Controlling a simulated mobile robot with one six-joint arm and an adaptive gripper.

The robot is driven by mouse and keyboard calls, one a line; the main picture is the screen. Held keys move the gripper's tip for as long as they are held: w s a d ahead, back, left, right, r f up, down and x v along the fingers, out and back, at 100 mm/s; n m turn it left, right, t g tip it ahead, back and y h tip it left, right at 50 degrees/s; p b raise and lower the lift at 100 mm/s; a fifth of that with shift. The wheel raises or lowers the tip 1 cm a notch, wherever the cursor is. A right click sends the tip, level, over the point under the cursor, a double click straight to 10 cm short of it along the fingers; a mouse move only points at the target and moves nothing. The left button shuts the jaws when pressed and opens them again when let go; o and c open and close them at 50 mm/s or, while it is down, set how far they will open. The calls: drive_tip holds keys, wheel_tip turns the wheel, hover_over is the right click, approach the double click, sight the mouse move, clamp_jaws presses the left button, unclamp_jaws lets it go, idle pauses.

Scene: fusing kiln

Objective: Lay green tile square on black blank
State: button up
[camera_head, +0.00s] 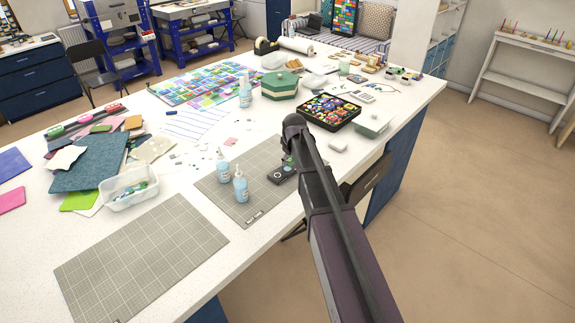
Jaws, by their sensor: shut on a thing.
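My arm reaches from the lower right to the middle of the table, and its dark rounded end hangs over the far right part of the second cutting mat. My gripper (287,154) is very small below it and partly hidden. It looks shut on a small green piece, the green tile (287,161). The black blank (281,174) seems to be the dark flat shape just below, lying on the mat (232,190), with small light round marks. My arm hides its right side. I cannot tell whether the tile touches the blank.
A clear tub (130,187) stands left. The front mat (140,258) is bare.

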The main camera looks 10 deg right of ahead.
sight(288, 160)
drive_tip(key=shift+w, duration=0.15)
drive_tip(key=shift+w+a, duration=0.15)
drive_tip(key=shift+w, duration=0.1)
drive_tip(key=shift+b+x, duration=1.05)
drive_tip(key=shift+s+a+f+b, duration=0.1)
drive_tip(key=shift+a+f+b, duration=0.05)
drive_tip(key=shift+f+b, duration=0.7)
drive_tip(key=o, duration=1.3)
drive_tip(key=shift+r, duration=0.1)
drive_tip(key=p+v, duration=1.1)
drive_tip(key=v, duration=0.1)
drive_tip(key=shift+p, duration=0.35)
